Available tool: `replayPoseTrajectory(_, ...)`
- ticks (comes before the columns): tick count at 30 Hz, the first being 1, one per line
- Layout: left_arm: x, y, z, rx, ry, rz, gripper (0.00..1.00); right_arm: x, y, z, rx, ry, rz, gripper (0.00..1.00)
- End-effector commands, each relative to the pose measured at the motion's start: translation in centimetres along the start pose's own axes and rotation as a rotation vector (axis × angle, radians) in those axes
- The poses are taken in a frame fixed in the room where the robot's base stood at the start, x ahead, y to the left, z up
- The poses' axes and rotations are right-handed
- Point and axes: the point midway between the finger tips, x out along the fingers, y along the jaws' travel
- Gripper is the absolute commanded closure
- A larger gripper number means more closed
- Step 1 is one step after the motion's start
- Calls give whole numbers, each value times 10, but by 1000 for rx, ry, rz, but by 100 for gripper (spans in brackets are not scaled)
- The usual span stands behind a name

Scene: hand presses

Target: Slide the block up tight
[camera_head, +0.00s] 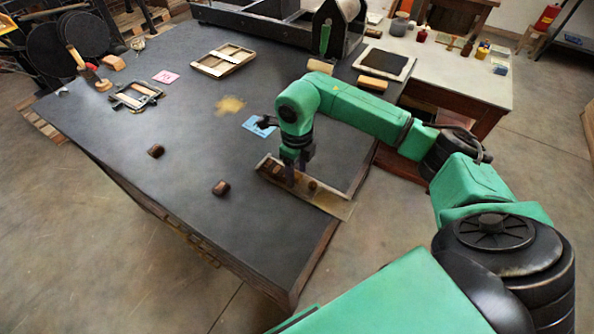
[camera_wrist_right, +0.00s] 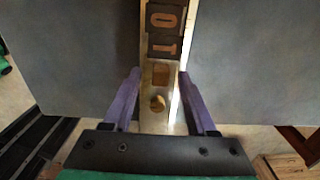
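A long, narrow metal-and-wood tray (camera_head: 335,207) lies near the right front edge of the dark table. In the right wrist view it runs straight away from me as a channel (camera_wrist_right: 178,124). Dark letter blocks (camera_wrist_right: 162,46) sit in its far part. A small plain wooden block (camera_wrist_right: 161,75) lies on the near side of the letters, close against them; I cannot tell whether they touch. A round brownish spot or knob (camera_wrist_right: 157,102) is nearer to me. My right gripper (camera_head: 291,178) points down over the tray. Its purple fingers (camera_wrist_right: 160,76) are apart, either side of the channel. My left gripper is not in view.
Two small brown blocks (camera_head: 155,150) (camera_head: 220,188) lie loose on the table. A blue card (camera_head: 258,126), a pink card (camera_head: 165,77), a wooden frame (camera_head: 223,60) and a clamp-like frame (camera_head: 135,95) lie farther back.

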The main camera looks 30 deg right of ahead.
Motion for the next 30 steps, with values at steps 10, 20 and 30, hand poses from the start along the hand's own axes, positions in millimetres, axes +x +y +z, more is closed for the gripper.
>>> replayPoseTrajectory(10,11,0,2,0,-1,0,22,-29,0,0,-1,-3,-2,43)
replayPoseTrajectory(20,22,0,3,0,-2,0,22,-125,0,1,-1,-4,-3,43)
replayPoseTrajectory(30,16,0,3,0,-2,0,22,-146,0,0,1,1,0,43)
